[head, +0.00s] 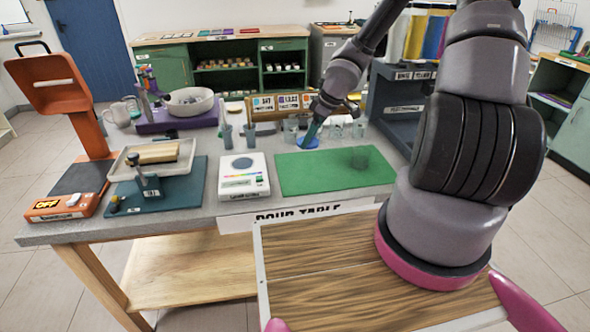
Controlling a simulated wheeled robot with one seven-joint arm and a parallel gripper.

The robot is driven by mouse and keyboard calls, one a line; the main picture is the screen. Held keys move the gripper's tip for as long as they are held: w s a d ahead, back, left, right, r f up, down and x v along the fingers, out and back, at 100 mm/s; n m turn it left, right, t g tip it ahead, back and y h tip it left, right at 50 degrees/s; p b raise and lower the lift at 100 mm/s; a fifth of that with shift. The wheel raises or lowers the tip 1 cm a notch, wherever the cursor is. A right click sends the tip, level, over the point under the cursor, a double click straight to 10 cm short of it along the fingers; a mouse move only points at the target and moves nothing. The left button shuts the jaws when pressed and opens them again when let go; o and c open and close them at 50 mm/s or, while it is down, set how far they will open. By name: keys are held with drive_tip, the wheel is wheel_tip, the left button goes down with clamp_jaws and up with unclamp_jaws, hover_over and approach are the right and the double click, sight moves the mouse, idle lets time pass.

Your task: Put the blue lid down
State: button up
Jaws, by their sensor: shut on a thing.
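The blue lid (307,144) is a small round disc near the back edge of the green mat (300,178), in the head view. My gripper (311,134) reaches down from the upper right, and its tips are at the lid. It is shut on the lid. Whether the lid touches the mat or hangs just above it is too small to tell. My gripper hides part of the lid's top.
Several clear cups (337,128) stand behind the mat, close to my gripper. A white scale (243,186) stands left of the mat. The mat's front and left are clear.

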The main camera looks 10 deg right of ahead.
sight(306, 169)
drive_tip(key=shift+x, duration=0.8)
drive_tip(key=shift+s+d+f, duration=0.1)
drive_tip(key=shift+f, duration=2)
drive_tip(key=shift+s+d+f, duration=0.1)
drive_tip(key=shift+d+f, duration=0.05)
drive_tip(key=shift+f, duration=1.9)
drive_tip(key=o, duration=1)
drive_tip(key=shift+f, duration=0.1)
